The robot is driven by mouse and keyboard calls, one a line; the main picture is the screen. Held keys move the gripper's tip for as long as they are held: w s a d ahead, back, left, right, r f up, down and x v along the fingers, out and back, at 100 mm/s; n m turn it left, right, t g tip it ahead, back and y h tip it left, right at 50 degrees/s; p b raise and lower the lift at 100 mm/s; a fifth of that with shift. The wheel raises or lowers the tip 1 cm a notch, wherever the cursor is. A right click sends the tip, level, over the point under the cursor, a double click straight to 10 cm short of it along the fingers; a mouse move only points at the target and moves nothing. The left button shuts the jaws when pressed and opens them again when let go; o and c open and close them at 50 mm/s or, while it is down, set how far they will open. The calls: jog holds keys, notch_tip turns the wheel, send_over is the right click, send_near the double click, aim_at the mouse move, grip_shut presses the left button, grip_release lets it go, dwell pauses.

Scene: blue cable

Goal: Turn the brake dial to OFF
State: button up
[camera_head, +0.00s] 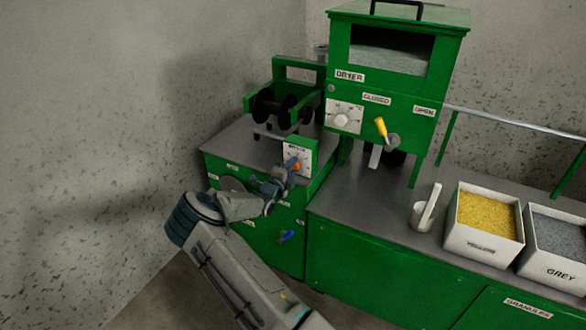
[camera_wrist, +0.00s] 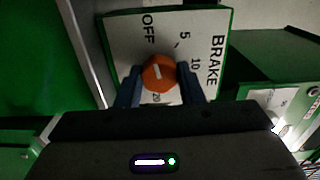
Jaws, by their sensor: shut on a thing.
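The brake dial is an orange knob (camera_wrist: 159,72) on a white plate (camera_wrist: 128,38) lettered BRAKE, OFF, 5, 10 and 20. A short white mark shows on the knob; I cannot tell surely which end points. The plate's lettering stands sideways in the wrist view. My gripper (camera_wrist: 160,88) has a dark finger on each side of the knob and is shut on it. In the head view the orange dial (camera_head: 296,165) shows just beyond the tip of my gripper (camera_head: 289,172), on the small green brake box (camera_head: 311,155). My gripper hides part of the plate there.
A black spool (camera_head: 272,108) sits in a green frame behind the brake box. The green dryer (camera_head: 381,50) with a yellow-handled lever (camera_head: 381,128) stands to the right. A white scoop cup (camera_head: 424,213), a yellow granule bin (camera_head: 484,249) and a grey bin (camera_head: 554,265) stand farther right.

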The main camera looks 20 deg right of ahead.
jog(key=o, duration=1)
jog(key=shift+w+a+r, duration=0.1)
jog(key=shift+w+a, duration=0.1)
jog(key=shift+a, duration=0.1)
jog(key=v, duration=1.3)
jog(key=shift+s+b, duration=0.3)
jog(key=shift+s, duration=0.05)
jog(key=shift+a, duration=0.1)
jog(key=s+d+r+m+g+y, duration=0.1)
jog(key=s+r+m+g, duration=0.2)
jog(key=s+m, duration=0.4)
jog(key=s+d+r+m+g+y+p, duration=0.15)
jog(key=s+m+g, duration=0.25)
jog(key=m, duration=0.4)
jog(key=s+d+r+m+g+y+b, duration=0.1)
jog(key=s+d+r+m+g, duration=0.15)
jog(key=s+m, duration=0.45)
jog(key=s+a+r+m+y+p, duration=0.1)
jog(key=s+a+r+m+y, duration=0.4)
jog(key=s+a+r+m, duration=0.2)
jog(key=s+a+r+m+t+y+p, duration=0.1)
jog(key=s+a+r+m+y, duration=0.4)
jog(key=s+m, duration=0.6)
jog(key=a+r+m, duration=0.2)
jog(key=a+m, duration=0.1)
jog(key=m, duration=0.1)
jog(key=shift+s+r+y, duration=0.3)
jog(key=shift+s+y, duration=0.05)
